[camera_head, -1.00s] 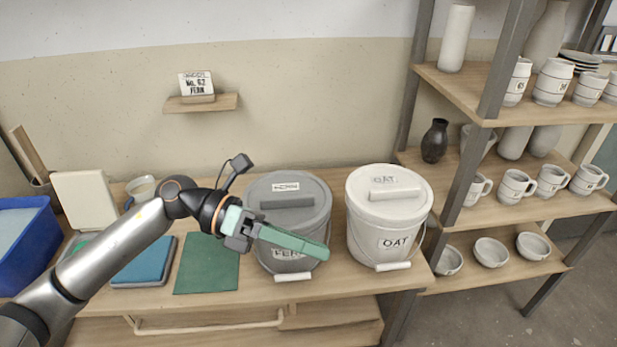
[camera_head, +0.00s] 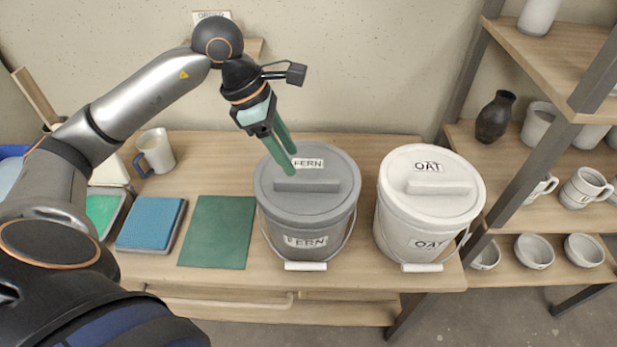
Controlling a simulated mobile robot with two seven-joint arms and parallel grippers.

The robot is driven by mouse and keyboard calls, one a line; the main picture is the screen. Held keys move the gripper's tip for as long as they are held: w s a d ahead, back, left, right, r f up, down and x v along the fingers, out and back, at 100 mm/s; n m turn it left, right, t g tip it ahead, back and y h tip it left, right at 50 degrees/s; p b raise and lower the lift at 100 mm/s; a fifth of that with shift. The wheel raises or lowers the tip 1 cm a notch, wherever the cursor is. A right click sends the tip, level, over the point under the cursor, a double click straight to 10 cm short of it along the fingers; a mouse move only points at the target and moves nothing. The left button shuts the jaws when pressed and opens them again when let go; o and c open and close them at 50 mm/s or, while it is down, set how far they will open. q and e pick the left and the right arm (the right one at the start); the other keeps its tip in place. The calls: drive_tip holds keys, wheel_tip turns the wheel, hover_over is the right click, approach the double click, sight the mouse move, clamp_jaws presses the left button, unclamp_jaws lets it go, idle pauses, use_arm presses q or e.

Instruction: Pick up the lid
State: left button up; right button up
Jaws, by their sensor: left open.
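A grey bucket (camera_head: 318,228) labelled FERN stands on the wooden bench, with its grey lid (camera_head: 337,183) on top. The lid has a raised bar handle (camera_head: 306,185) and a FERN label. A white bucket (camera_head: 400,235) labelled OAT stands to its right, closed by a white lid (camera_head: 425,207) with a bar handle. My left gripper (camera_head: 290,162) is open and empty, its green fingers pointing down over the back left part of the grey lid, close to the handle. I cannot tell whether the fingertips touch the lid. My right gripper is not in view.
A dark green mat (camera_head: 218,232), a blue pad (camera_head: 151,224) and a green pad (camera_head: 101,212) lie left of the grey bucket. A mug (camera_head: 157,151) stands behind them. A shelf (camera_head: 550,190) with a dark vase (camera_head: 495,117), cups and bowls stands at the right.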

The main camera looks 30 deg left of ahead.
sight(305, 180)
use_arm(q)
drive_tip(key=x, duration=0.7)
drive_tip(key=shift+w+f, duration=0.1)
drive_tip(key=shift+w, duration=0.05)
clamp_jaws()
idle(0.5)
